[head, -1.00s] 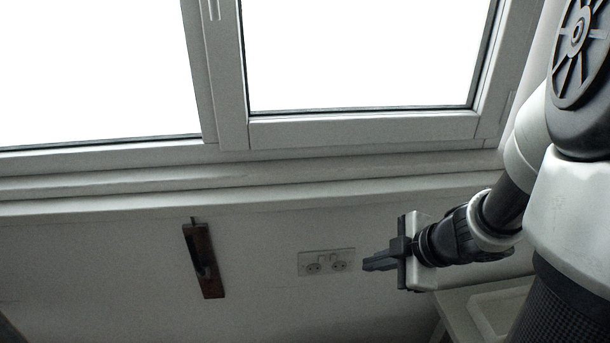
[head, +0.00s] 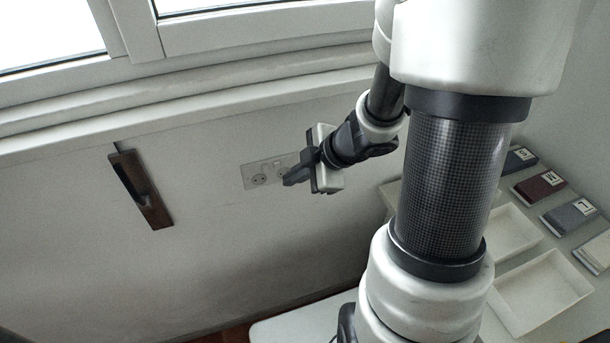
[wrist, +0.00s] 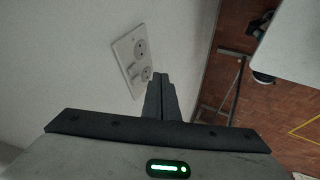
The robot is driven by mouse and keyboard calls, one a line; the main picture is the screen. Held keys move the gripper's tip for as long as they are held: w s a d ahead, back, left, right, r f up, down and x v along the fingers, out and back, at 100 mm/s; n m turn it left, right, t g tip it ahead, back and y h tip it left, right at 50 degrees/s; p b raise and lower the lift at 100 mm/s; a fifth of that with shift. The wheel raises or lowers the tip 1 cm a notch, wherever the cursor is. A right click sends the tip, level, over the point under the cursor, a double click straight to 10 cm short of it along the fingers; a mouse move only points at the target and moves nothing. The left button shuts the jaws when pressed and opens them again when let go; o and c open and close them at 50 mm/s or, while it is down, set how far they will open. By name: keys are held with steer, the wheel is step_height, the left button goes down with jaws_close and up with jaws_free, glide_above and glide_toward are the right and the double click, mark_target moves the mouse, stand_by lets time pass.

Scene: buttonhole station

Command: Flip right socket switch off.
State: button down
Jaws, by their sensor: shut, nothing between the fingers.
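A white double socket plate (head: 262,172) is fixed on the wall below the window sill. In the head view my gripper (head: 286,181) is shut and empty, and its fingers overlap the plate's right end, hiding part of it. In the wrist view the socket plate (wrist: 127,57) shows two round outlets and small switches between them, and my shut fingertips (wrist: 160,77) point at the area by the nearer outlet. Whether the fingers touch the plate cannot be told. The position of the right switch is too small to read.
A dark wooden holder (head: 140,190) hangs on the wall left of the socket. A white table with shallow trays (head: 545,290) and several small labelled boxes (head: 540,187) stands at the right.

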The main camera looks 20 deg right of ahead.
mark_target(275, 164)
steer(key=shift+w+a+f+p, duration=0.1)
steer(key=shift+w+p, duration=0.05)
steer(key=shift+w, duration=1)
steer(key=shift+w+a+p, duration=0.1)
steer(key=shift+w+p, duration=0.05)
steer(key=shift+w, duration=0.95)
steer(key=shift+w+r+p, duration=0.1)
steer(key=shift+r+p, duration=0.1)
steer(key=shift+p, duration=0.2)
steer(key=shift+w+f, duration=0.1)
steer(key=shift+w, duration=0.05)
steer(key=shift+r+p, duration=0.85)
steer(key=shift+p, duration=0.25)
